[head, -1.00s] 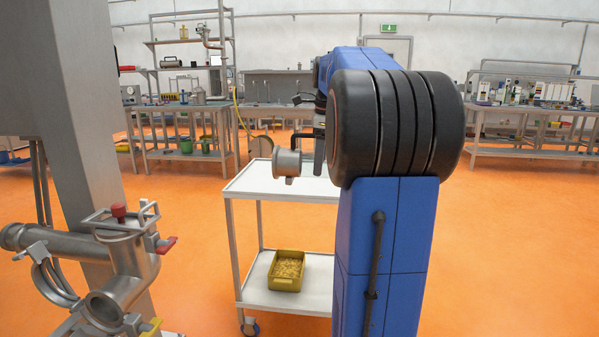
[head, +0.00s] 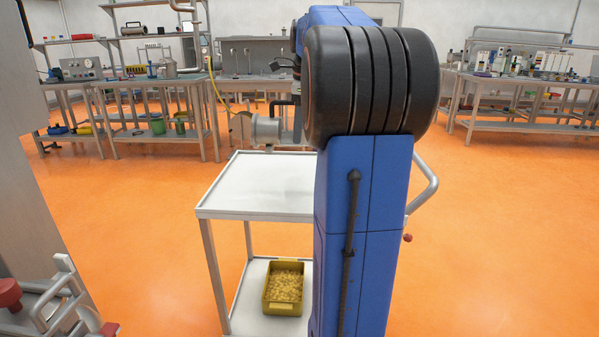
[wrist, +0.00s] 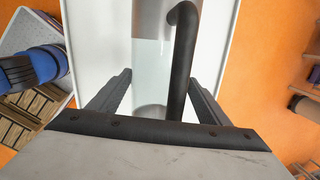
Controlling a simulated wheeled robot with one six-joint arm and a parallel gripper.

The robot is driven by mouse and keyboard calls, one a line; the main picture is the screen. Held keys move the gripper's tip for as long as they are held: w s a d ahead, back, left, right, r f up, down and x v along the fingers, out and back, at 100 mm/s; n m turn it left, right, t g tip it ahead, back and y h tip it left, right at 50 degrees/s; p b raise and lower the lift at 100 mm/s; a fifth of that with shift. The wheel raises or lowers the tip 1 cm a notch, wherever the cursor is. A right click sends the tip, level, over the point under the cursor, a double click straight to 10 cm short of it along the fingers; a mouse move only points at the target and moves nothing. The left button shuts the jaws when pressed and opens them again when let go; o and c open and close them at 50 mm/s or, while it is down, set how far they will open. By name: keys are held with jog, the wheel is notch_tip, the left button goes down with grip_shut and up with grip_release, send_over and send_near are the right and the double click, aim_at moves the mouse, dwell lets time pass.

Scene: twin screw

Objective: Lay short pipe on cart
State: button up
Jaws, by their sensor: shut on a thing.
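The short pipe (head: 264,131) is a grey metal piece with a flared end and a small stub below. In the head view it hangs in the air near the far edge of the cart top. My gripper (wrist: 160,95) is shut on it; in the head view my blue arm mostly hides the gripper. In the wrist view the pipe (wrist: 152,18) and a bent black bar (wrist: 181,60) show between the fingers. The cart (head: 250,187) has a bare white top in its visible part; its right side is hidden behind my arm. The top also shows beneath the pipe in the wrist view (wrist: 100,40).
A yellow bin (head: 284,285) of small parts stands on the cart's lower shelf. A metal pipe assembly with a red knob (head: 9,293) is at the lower left. The cart's handle (head: 428,185) sticks out right of my arm. Workbenches line the back; orange floor is open.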

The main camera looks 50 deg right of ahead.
jog(key=shift+w+d, duration=0.2)
jog(key=shift+w, duration=0.05)
jog(key=shift+w+f, duration=0.1)
jog(key=shift+f, duration=4.8)
jog(key=o, duration=1.9)
jog(key=shift+f, duration=0.15)
jog(key=r, duration=0.4)
jog(key=s+r, duration=0.1)
jog(key=r, duration=0.3)
jog(key=s+r, duration=0.1)
jog(key=r, duration=0.3)
jog(key=shift+a, duration=0.3)
